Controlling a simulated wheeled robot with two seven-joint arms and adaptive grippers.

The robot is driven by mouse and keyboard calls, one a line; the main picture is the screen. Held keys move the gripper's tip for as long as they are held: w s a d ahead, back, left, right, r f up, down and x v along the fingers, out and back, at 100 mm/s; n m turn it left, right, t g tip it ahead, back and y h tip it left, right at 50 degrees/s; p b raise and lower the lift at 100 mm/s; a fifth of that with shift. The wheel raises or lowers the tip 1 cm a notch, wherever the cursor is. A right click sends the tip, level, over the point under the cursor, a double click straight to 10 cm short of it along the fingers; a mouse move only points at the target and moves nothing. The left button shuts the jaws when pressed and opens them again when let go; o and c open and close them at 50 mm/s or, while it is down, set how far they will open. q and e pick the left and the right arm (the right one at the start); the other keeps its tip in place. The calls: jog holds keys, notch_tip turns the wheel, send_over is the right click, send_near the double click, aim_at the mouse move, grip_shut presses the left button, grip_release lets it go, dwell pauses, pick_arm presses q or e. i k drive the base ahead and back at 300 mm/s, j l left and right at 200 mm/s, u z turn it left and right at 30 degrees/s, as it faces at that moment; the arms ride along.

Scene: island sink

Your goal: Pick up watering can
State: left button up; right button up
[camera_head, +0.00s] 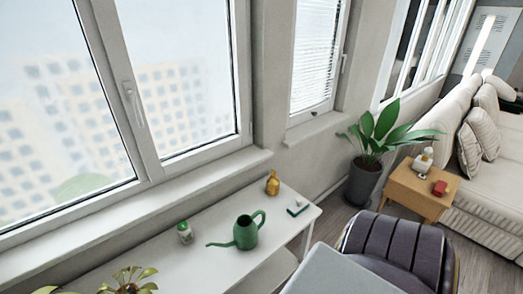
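A green watering can (246,234) stands upright on a white table (205,262) below the window. Its spout points left and its looped handle is on the right. Neither of my grippers shows in the head view.
A small green-and-white jar (185,232) stands left of the can, a yellow bottle (273,183) behind it, and a small green-and-white item (297,208) to its right. A leafy plant (128,281) is at the lower left. A dark purple chair (394,250) is at the lower right.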

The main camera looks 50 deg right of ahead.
aim_at(245, 230)
jog(key=j+z, duration=0.2)
jog(key=z, duration=0.2)
jog(key=j+z, duration=0.15)
jog(key=z, duration=0.3)
